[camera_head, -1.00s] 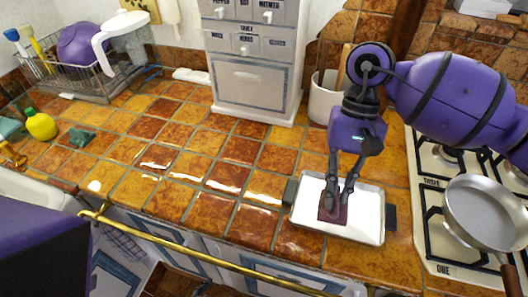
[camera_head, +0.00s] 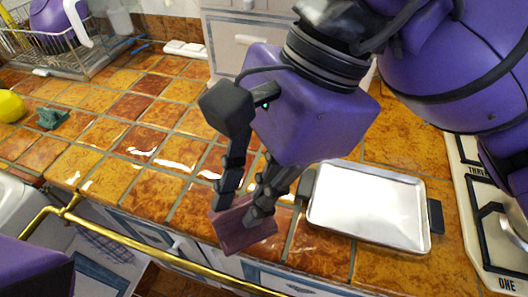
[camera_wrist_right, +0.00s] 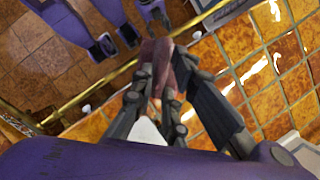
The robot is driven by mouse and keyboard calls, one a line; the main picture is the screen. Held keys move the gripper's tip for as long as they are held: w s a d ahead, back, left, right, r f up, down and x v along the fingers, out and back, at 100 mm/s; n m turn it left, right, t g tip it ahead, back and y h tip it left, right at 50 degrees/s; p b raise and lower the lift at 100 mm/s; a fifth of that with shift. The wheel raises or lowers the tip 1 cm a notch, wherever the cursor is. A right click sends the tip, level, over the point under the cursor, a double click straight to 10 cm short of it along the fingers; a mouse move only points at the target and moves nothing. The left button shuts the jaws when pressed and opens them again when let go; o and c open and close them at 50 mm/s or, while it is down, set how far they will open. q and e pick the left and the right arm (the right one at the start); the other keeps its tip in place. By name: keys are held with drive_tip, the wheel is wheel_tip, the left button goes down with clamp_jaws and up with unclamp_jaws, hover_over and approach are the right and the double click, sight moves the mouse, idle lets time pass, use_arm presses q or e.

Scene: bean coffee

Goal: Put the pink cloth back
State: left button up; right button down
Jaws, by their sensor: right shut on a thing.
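The pink cloth (camera_head: 243,228) is a small dull pink-mauve piece near the front edge of the tiled counter. It also shows in the right wrist view (camera_wrist_right: 157,56), between the fingers. My right gripper (camera_head: 242,206) is shut on the cloth and holds it left of the metal tray. In the head view I cannot tell whether the cloth touches the tiles.
The metal tray (camera_head: 330,215) with dark handles lies on the counter. A brass rail (camera_head: 150,244) runs along the counter's front. A stove (camera_head: 470,215) is at the right and a dish rack (camera_head: 75,62) at the back left.

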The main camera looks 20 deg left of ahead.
drive_tip(key=w+a+f, duration=0.1)
drive_tip(key=w+f, duration=0.2)
drive_tip(key=w, duration=0.1)
drive_tip(key=w+a+f, duration=0.2)
drive_tip(key=w+f, duration=0.1)
drive_tip(key=w, duration=0.1)
drive_tip(key=w+a+f, duration=0.1)
drive_tip(key=w+f, duration=0.2)
drive_tip(key=w, duration=0.2)
drive_tip(key=shift+a+f+p, duration=0.15)
drive_tip(key=shift+f+p, duration=0.2)
drive_tip(key=shift+w+f, duration=0.1)
drive_tip(key=shift+f, duration=1.55)
drive_tip(key=shift+f, duration=0.15)
drive_tip(key=c, duration=1.7)
unclamp_jaws()
drive_tip(key=shift+c, duration=0.2)
